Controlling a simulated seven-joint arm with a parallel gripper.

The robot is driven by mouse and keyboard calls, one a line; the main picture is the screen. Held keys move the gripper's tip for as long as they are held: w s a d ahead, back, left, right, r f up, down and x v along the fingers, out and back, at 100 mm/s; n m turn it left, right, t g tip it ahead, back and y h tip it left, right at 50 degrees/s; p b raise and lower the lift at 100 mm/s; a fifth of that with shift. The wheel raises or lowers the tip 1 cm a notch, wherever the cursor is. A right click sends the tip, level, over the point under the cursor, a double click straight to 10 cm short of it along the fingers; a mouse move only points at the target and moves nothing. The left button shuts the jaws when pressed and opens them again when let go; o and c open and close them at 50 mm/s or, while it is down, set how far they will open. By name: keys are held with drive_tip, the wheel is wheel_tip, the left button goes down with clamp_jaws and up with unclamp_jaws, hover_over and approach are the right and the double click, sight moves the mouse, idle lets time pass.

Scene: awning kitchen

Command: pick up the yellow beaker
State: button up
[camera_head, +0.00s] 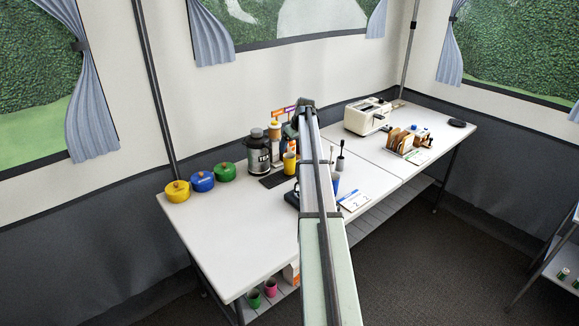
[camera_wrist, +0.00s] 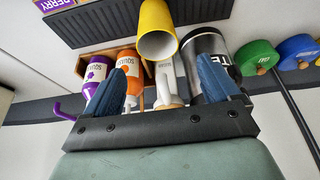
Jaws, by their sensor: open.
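The yellow beaker (camera_head: 290,164) stands on the table beside the dark labelled canister (camera_head: 258,152), just left of my arm in the head view. In the wrist view the yellow beaker (camera_wrist: 157,32) is at the top centre, its open mouth facing the camera. My gripper (camera_wrist: 165,62) is open, its two blue fingers apart and empty. The beaker shows between and beyond the fingertips, and I see no contact. In the head view my arm hides much of the gripper.
Purple (camera_wrist: 95,75) and orange (camera_wrist: 130,72) squash bottles stand close by, with the canister (camera_wrist: 204,48) on the other side. Green (camera_head: 225,172), blue (camera_head: 202,181) and yellow (camera_head: 178,191) pots line the left. The table's front left (camera_head: 240,235) is clear. A toaster (camera_head: 367,116) stands right.

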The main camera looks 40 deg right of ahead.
sight(290, 156)
drive_tip(key=shift+s+x, duration=0.15)
drive_tip(key=shift+x, duration=1.05)
drive_tip(key=shift+s+x, duration=0.15)
drive_tip(key=shift+x, duration=1.05)
drive_tip(key=shift+s+x, duration=0.2)
drive_tip(key=shift+x, duration=0.95)
drive_tip(key=shift+d+f, duration=0.1)
drive_tip(key=shift+f, duration=0.1)
drive_tip(key=shift+c, duration=0.2)
drive_tip(key=c, duration=1.1)
